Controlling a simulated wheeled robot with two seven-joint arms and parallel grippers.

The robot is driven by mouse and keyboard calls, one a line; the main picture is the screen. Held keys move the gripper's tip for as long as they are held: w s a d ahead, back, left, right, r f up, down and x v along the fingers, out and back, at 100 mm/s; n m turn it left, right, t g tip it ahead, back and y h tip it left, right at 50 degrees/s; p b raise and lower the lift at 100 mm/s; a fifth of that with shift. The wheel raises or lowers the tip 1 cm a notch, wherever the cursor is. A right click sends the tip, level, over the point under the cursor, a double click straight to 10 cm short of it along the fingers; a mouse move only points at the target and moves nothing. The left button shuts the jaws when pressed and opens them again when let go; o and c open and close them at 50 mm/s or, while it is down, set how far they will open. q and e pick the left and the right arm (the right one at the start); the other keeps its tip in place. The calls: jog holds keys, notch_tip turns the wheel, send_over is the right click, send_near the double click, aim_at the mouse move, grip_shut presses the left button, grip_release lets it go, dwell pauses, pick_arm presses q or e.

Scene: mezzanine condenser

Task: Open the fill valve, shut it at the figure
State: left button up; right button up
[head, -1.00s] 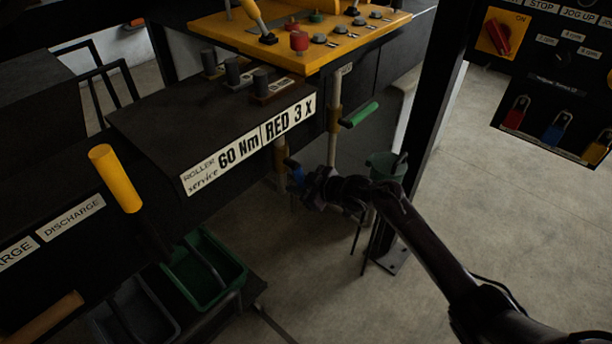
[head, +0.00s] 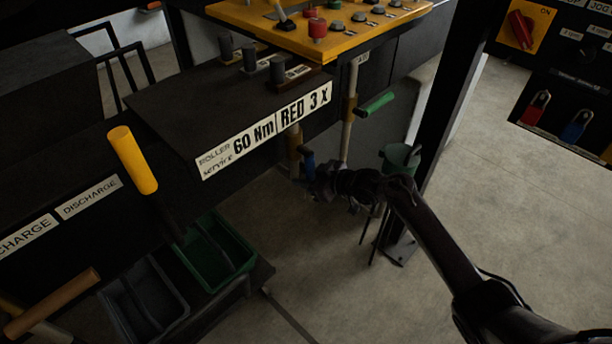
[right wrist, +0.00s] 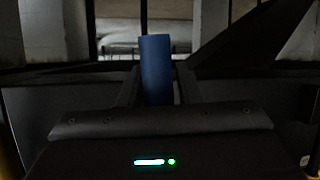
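A blue handle (head: 308,161) sits low on an upright pipe with a tan section (head: 294,150), beneath the dark housing. My right gripper (head: 311,174) is at this handle. In the right wrist view the blue handle (right wrist: 156,70) stands upright between the two fingers (right wrist: 157,88), which lie close against both its sides. A green handle (head: 377,104) is on a neighbouring pipe to the right. I cannot read which of these is labelled as the fill valve, and no gauge or figure for filling is readable. My left gripper is out of view.
A sign (head: 265,135) reads 60 Nm, RED 3 X. A yellow control panel (head: 270,37) stands above. A yellow handle (head: 132,160) and brown handle (head: 52,303) are at left. A green bin (head: 240,252) stands below. A black post (head: 440,130) rises beside my right forearm.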

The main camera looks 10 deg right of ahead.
jog(key=shift+o, duration=1.3)
jog(key=shift+d+r, duration=0.1)
jog(key=v, duration=0.7)
jog(key=shift+s+d+b, duration=0.2)
jog(key=shift+b, duration=0.2)
jog(key=shift+r, duration=0.1)
